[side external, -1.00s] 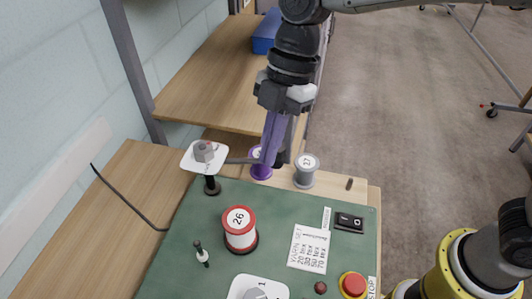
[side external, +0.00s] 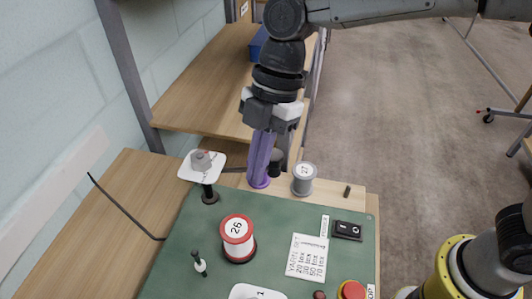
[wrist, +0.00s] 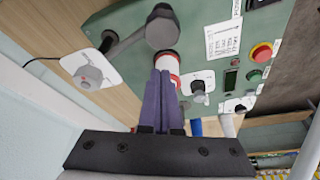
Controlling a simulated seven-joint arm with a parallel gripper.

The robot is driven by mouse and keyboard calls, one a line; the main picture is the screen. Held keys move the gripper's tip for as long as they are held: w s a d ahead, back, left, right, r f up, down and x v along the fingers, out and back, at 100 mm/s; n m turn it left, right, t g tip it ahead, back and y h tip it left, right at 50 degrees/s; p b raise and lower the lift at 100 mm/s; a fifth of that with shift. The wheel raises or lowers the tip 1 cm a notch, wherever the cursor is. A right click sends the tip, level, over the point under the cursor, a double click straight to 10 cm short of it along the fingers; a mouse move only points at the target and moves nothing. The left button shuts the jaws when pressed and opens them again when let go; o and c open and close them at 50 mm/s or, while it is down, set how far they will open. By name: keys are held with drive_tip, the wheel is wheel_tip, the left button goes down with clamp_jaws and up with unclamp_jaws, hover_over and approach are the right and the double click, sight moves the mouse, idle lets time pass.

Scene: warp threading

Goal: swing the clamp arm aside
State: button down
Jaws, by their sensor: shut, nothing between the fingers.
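The clamp arm (wrist: 130,42) is a dark grey bar running from its post to a round black end (wrist: 162,28) in the wrist view. In the side view a short stretch of the bar (side external: 234,170) shows between the post (side external: 210,193) and my gripper. Its dark end (side external: 276,162) shows just right of my fingers. My gripper (side external: 259,182) is shut and empty, with purple fingers pointing down beside the arm's end. The fingers also show in the wrist view (wrist: 162,82).
A white plate with a grey knob (side external: 201,161) sits above the post. A grey spool (side external: 304,179) stands right of my gripper, and a red-and-white spool (side external: 238,238) stands on the green panel (side external: 190,240). A black switch (side external: 347,230) and red button (side external: 352,290) are at the right.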

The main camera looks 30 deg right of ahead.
drive_tip(key=d+r+m+t, duration=0.1)
drive_tip(key=d+r, duration=0.7)
drive_tip(key=r, duration=0.6)
drive_tip(key=s+d+r+m+t, duration=0.2)
drive_tip(key=s+d+m+t, duration=0.15)
drive_tip(key=d, duration=0.75)
drive_tip(key=s+d+f+m+t+h, duration=0.2)
drive_tip(key=s+d+f+m+h, duration=0.1)
drive_tip(key=s+d+f+m, duration=0.9)
wheel_tip(320, 180, down, 2)
drive_tip(key=m, duration=0.5)
drive_tip(key=shift+s+d+f+h, duration=0.2)
drive_tip(key=shift+s+d+h, duration=0.1)
drive_tip(key=shift+s+d, duration=0.05)
